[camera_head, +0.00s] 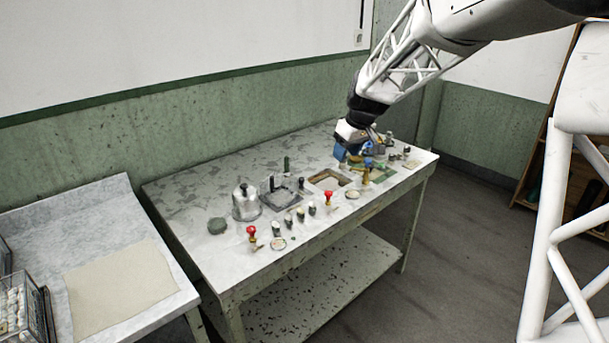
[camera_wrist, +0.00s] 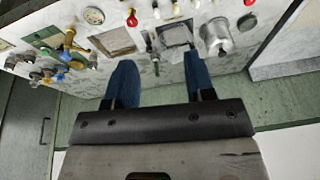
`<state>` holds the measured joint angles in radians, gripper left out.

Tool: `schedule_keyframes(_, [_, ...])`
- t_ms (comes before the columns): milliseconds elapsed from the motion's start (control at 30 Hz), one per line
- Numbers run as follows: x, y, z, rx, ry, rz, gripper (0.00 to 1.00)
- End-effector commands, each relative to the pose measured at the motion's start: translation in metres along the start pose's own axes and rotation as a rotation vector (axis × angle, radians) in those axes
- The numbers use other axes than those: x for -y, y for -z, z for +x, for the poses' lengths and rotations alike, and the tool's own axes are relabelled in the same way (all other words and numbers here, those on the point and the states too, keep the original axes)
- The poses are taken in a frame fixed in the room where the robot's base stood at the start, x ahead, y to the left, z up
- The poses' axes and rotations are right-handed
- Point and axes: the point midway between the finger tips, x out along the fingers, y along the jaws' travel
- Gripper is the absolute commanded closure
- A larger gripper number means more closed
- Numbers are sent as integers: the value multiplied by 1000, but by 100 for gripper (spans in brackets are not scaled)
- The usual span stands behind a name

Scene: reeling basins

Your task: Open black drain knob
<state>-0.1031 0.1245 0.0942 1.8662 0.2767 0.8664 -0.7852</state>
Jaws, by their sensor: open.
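A small black knob (camera_head: 301,184) stands on the table between the left basin (camera_head: 283,201) and the open right basin (camera_head: 318,181). In the wrist view a dark knob (camera_wrist: 148,42) shows beside the left basin, with a dark upright post (camera_wrist: 155,65) close to it. Which dark piece is the drain knob I cannot tell for sure. My gripper (camera_head: 345,155) hangs above the back right part of the table, right of the black knob and apart from it. In the wrist view my gripper's blue fingers (camera_wrist: 160,60) are spread with nothing between them.
A metal pot (camera_head: 246,203) stands left of the basins. Red-topped valves (camera_head: 251,232) and several small knobs line the front. Yellow and blue valves (camera_wrist: 68,45) crowd the right end. A lower side table (camera_head: 75,220) stands at left, beside a gap.

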Motion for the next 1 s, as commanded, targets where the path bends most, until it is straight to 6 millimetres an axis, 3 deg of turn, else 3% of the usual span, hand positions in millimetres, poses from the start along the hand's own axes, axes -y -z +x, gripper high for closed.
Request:
schedule_keyframes(500, [-47, 98, 97, -32, 51, -188, 51])
schedule_keyframes(1000, [-80, 175, 208, -71, 91, -365, 51])
